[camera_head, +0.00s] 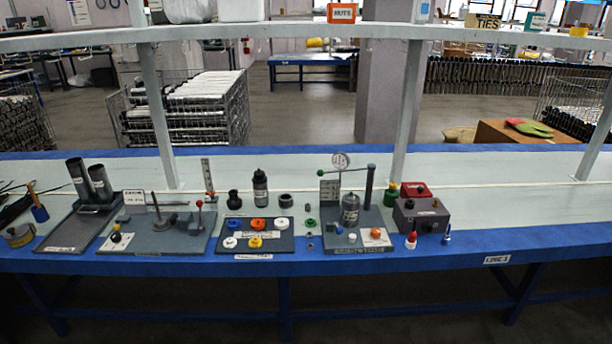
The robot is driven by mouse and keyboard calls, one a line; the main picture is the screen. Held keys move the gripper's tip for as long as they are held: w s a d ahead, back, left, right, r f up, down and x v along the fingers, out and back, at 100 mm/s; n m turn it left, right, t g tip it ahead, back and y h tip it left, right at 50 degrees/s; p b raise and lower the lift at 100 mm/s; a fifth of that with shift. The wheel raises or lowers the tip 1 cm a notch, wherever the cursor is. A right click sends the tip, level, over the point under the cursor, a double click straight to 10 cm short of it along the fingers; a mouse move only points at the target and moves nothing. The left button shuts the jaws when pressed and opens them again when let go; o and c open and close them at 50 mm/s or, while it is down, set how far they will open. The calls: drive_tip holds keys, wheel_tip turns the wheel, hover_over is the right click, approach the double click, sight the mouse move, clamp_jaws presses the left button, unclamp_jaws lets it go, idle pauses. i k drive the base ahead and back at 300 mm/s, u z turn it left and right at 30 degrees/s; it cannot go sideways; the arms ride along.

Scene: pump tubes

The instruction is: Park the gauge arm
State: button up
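The gauge stand (341,241) is a dark board at the right of the middle of the bench, with a label along its front edge. A dark upright post (368,188) stands at its back right. The gauge arm (349,169) is a thin bar running left from the post top to a green ball (320,172). A round white dial (340,160) shows just above the bar. A grey cylinder (350,207) stands on the board below the arm, apart from it. Whether the arm points over the cylinder or behind it is hard to tell. My gripper is not in view.
Left of the stand is a board with coloured caps (256,241). Right of it is a grey box (421,215) with a red block (414,189) behind. A bottle (260,188) stands behind the caps. Shelf posts (407,110) rise behind. The bench's right side is clear.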

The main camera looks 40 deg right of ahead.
sight(344, 159)
drive_tip(key=u, duration=0.6)
drive_tip(key=k, duration=1.15)
drive_tip(key=z, duration=0.8)
drive_tip(key=i, duration=1.05)
drive_tip(key=u, duration=0.15)
